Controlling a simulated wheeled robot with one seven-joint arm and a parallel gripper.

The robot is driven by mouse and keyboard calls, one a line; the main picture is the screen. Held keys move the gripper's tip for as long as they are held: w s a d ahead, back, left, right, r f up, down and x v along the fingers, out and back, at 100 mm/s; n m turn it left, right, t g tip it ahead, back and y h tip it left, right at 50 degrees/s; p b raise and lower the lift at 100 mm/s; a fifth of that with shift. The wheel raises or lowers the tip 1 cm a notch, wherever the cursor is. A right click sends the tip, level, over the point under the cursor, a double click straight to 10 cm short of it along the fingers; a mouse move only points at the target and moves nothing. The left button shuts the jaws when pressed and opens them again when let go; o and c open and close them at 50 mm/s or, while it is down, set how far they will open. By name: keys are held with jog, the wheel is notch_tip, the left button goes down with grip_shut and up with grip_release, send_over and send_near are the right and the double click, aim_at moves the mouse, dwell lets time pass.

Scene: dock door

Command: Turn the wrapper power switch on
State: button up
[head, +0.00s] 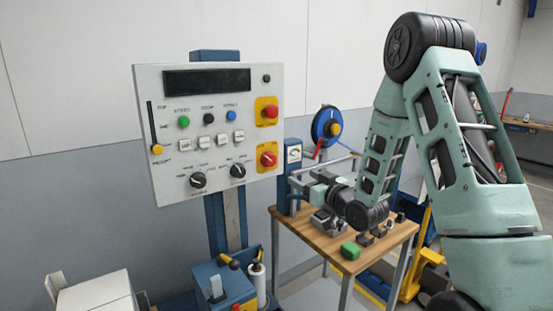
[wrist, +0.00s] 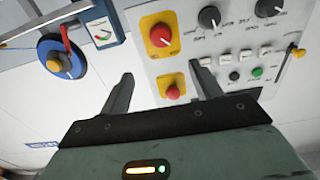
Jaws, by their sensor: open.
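The control panel (head: 215,188) is a pale upright plate on a blue post. At its right edge, a red rotary switch (head: 268,159) with a pale pointer bar sits on a yellow plate; I take it as the power switch. My gripper (wrist: 160,69) is open and empty, facing the panel, apart from the switch. In the head view my gripper (head: 295,184) is right of and below the panel.
Two black selector knobs (head: 198,180) (head: 238,171), coloured buttons and a yellow-tipped lever (head: 157,149) share the panel. A blue reel (head: 327,126) and a gauge box (head: 293,153) stand right of it.

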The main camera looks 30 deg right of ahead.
aim_at(272, 161)
jog(key=w+p, duration=0.2)
jog(key=w, duration=0.3)
jog(key=w+p, duration=0.2)
jog(key=w, duration=0.3)
jog(key=w+p, duration=0.2)
jog(key=w, duration=0.4)
jog(key=shift+a, duration=0.35)
jog(key=shift+c, duration=0.3)
jog(key=c, duration=0.9)
